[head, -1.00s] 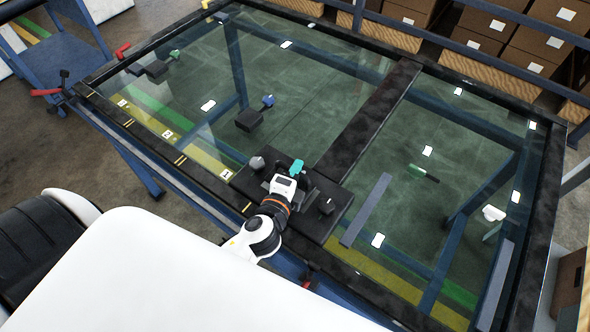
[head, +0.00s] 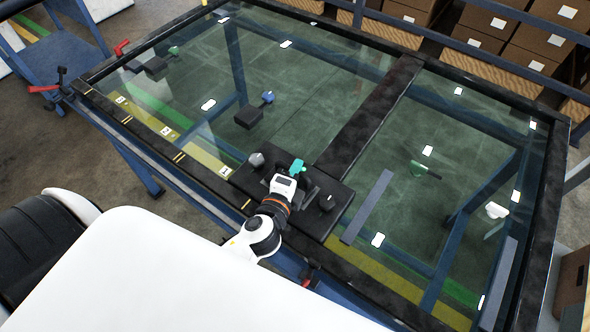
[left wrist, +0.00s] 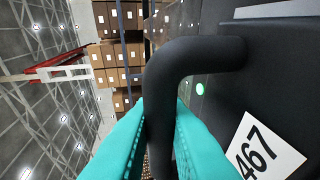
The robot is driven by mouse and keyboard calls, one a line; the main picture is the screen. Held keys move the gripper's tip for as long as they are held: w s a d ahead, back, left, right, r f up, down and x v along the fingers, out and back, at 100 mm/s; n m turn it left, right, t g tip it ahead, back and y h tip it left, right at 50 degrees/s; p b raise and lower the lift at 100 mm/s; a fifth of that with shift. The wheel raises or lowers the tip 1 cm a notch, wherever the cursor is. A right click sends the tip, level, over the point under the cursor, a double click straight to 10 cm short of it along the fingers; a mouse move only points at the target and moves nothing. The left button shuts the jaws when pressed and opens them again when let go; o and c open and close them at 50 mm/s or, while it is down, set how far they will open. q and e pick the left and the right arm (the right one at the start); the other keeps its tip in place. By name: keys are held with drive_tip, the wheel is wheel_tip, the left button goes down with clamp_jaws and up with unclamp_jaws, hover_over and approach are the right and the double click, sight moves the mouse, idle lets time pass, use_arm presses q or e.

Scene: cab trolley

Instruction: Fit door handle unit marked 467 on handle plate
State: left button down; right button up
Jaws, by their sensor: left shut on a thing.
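My left gripper (head: 297,168) is over the dark handle plate (head: 244,183) at the near edge of the glass table. In the left wrist view its teal fingers (left wrist: 158,135) are shut around the black curved bar of the door handle unit (left wrist: 195,55). A white label (left wrist: 262,152) reading 467 is on the black surface beside the bar. In the head view my wrist hides most of the unit, and I cannot tell whether it is seated on the plate. My right gripper is not in view.
Numbered white cards (head: 167,131) line the left strip. A grey bar (head: 367,206) lies right of the plate. Boxes (head: 535,45) stand behind.

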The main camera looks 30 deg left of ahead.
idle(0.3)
use_arm(q)
drive_tip(key=c, duration=1.3)
unclamp_jaws()
drive_tip(key=shift+c, duration=0.2)
drive_tip(key=shift+s+f, duration=0.1)
drive_tip(key=shift+s, duration=0.05)
drive_tip(key=b+v, duration=0.3)
drive_tip(key=v, duration=0.8)
drive_tip(key=shift+f, duration=0.1)
drive_tip(key=shift+s+r+b, duration=0.25)
drive_tip(key=shift+s+b, duration=0.05)
drive_tip(key=shift+s, duration=0.1)
